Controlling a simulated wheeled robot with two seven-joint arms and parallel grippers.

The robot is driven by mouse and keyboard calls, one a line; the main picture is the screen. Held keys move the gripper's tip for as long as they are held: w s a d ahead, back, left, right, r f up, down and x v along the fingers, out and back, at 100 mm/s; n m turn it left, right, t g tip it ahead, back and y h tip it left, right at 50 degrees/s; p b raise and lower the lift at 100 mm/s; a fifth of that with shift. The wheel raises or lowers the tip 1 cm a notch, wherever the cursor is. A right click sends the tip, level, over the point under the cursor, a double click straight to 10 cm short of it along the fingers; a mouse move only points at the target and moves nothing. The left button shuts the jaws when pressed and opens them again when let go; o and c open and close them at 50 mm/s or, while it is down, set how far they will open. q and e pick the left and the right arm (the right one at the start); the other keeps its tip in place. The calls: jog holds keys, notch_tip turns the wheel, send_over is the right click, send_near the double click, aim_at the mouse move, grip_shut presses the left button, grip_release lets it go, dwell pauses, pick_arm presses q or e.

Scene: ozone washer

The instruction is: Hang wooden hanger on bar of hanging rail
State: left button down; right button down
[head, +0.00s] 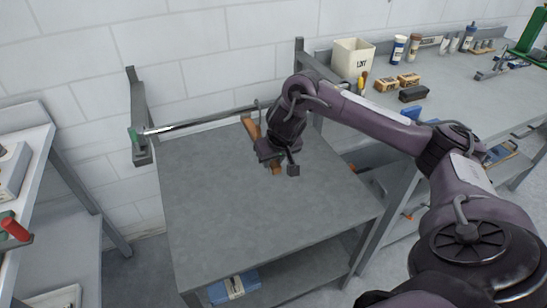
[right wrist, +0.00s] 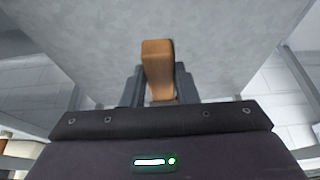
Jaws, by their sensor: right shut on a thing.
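The wooden hanger (head: 250,128) is brown and partly hidden behind my right arm in the head view. Its top end is beside the right part of the bar (head: 205,120) of the hanging rail. A small dark hook shape shows at the bar there, but I cannot tell whether it is over the bar or only near it. My right gripper (head: 279,165) is shut on the hanger above the grey table. In the right wrist view the wood (right wrist: 158,68) stands between the two dark fingers (right wrist: 158,88). My left gripper is not in view.
The rail's left post (head: 139,105) and right post (head: 299,55) stand at the back of the grey table (head: 215,215), whose top is clear. A workbench (head: 465,95) with a white bin (head: 352,58) and bottles is at right. A shelf (head: 35,165) is at left.

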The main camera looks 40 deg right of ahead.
jog(key=c, duration=1.1)
grip_release()
jog(key=shift+o, duration=0.2)
jog(key=p+v, duration=0.3)
jog(key=v, duration=0.4)
jog(key=shift+p, duration=0.3)
jog(key=shift+s+r, duration=0.2)
jog(key=shift+r, duration=0.15)
